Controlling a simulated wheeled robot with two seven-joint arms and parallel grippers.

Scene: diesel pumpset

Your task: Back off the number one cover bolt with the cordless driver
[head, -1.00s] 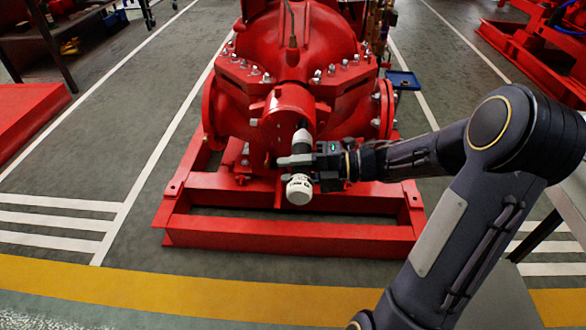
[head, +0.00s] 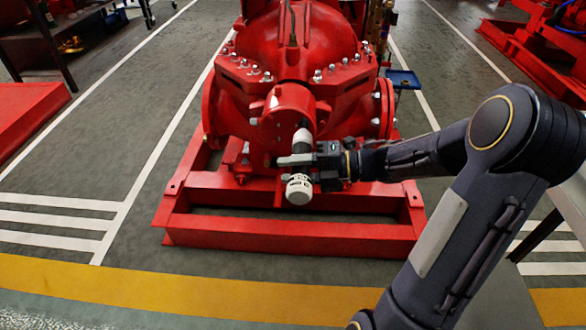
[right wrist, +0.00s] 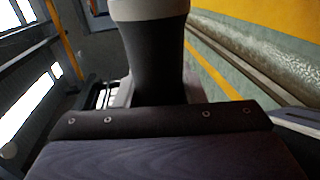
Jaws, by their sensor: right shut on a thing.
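My right gripper (head: 298,160) is shut on the cordless driver (head: 299,189), a white and black tool, in front of the red pump (head: 225,118). The driver's upper end is against or just in front of the pump's round end cover (head: 289,100) in the head view; I cannot tell if it touches a bolt. Any bolt behind the driver is hidden. In the right wrist view the driver's dark body (right wrist: 150,50) rises from the gripper. Silver bolts (head: 318,75) show along the pump's upper flange. My left gripper is not in view.
The pump stands on a red base frame (head: 290,235) on the grey floor. A blue tray (head: 403,79) is at the right behind the pump. A red frame (head: 30,125) lies at the left. The floor in front is clear.

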